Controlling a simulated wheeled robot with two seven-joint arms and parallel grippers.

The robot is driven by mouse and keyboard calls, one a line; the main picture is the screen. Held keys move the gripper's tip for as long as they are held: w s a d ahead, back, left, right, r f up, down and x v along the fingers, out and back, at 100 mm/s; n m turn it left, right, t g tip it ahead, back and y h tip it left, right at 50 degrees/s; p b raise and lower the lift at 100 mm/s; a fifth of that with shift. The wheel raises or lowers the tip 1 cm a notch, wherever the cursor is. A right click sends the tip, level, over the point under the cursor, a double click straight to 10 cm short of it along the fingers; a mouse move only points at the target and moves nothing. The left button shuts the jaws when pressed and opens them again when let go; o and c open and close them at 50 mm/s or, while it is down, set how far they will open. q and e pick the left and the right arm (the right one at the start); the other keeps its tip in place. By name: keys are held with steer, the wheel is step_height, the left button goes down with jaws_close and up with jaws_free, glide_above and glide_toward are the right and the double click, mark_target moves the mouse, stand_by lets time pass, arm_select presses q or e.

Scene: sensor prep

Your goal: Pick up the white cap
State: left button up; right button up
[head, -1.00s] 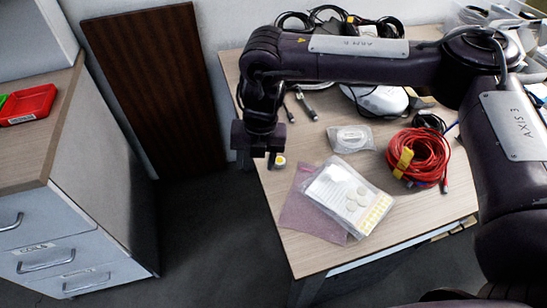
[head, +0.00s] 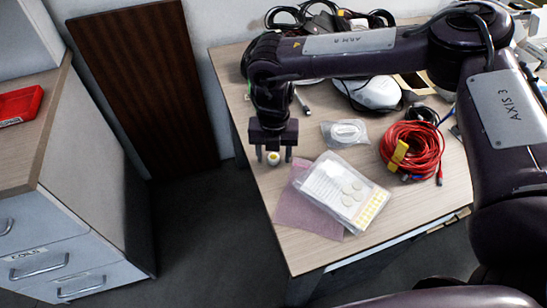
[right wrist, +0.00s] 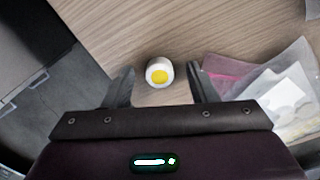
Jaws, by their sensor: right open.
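The white cap (head: 274,158) is a small round piece with a yellow centre, near the left edge of the wooden table (head: 300,252). In the right wrist view the cap (right wrist: 159,72) lies on the bare tabletop, just beyond and between the fingertips. My right gripper (head: 273,158) is open and pointing down at the cap, with one finger on each side of it. It also shows in the right wrist view (right wrist: 160,80), with nothing held. I cannot tell whether the fingers touch the cap. My left gripper is not in view.
A pink sheet (head: 300,207) and a clear bag with white discs (head: 345,192) lie just right of the cap. A small bag (head: 347,133), a red cable coil (head: 412,150) and a white device (head: 370,93) stand farther right. The table's left edge is close to the gripper.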

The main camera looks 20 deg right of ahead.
steer(key=c, duration=1)
steer(key=shift+r, duration=0.1)
